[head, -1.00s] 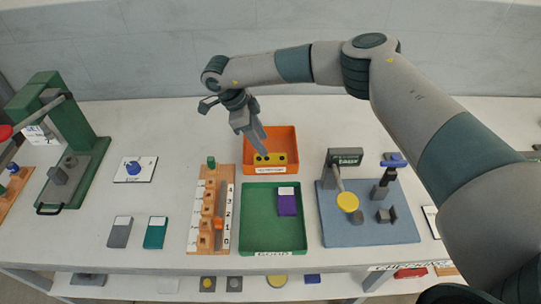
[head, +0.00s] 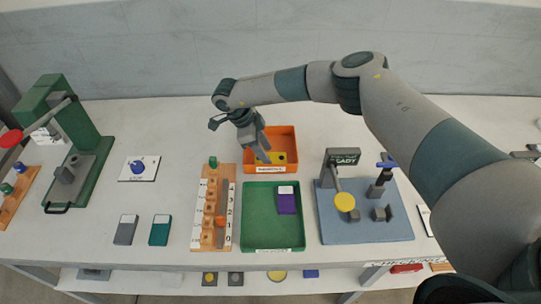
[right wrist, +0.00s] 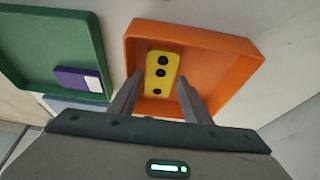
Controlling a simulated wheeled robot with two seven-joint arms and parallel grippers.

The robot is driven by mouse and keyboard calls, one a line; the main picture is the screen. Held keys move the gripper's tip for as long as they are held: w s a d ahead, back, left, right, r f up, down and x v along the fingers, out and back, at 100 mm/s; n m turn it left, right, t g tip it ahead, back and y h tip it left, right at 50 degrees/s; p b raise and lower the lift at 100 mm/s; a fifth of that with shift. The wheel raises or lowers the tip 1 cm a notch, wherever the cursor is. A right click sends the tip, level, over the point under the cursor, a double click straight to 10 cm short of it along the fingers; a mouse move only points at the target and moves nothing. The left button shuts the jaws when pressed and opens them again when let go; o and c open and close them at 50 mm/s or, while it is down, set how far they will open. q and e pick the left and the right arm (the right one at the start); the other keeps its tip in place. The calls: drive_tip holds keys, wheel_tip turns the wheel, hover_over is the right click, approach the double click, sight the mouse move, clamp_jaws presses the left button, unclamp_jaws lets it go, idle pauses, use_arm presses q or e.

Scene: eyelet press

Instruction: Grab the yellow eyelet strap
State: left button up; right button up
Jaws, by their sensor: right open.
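The yellow eyelet strap (right wrist: 161,72) lies in the orange tray (right wrist: 215,50), with dark holes along its length. In the head view the strap (head: 277,157) shows at the front of the orange tray (head: 284,135), partly covered by my right gripper (head: 259,157). In the right wrist view my right gripper (right wrist: 157,97) is open, with its two fingers to either side of the strap's near end. I cannot tell how far above the strap the fingertips are. My left gripper is not in view.
A green tray (head: 262,225) with a purple strap (head: 286,203) lies in front of the orange tray. An orange numbered rack (head: 202,205) stands to its left. A blue base (head: 338,225) with a press stands to the right, and a green press (head: 85,130) at far left.

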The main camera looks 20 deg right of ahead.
drive_tip(key=shift+x, duration=0.75)
drive_tip(key=shift+c, duration=0.4)
drive_tip(key=c, duration=0.6)
drive_tip(key=shift+r, duration=0.15)
drive_tip(key=shift+r+b, duration=0.35)
drive_tip(key=shift+r, duration=0.35)
wheel_tip(320, 180, up, 8)
drive_tip(key=b, duration=0.3)
drive_tip(key=shift+r, duration=0.2)
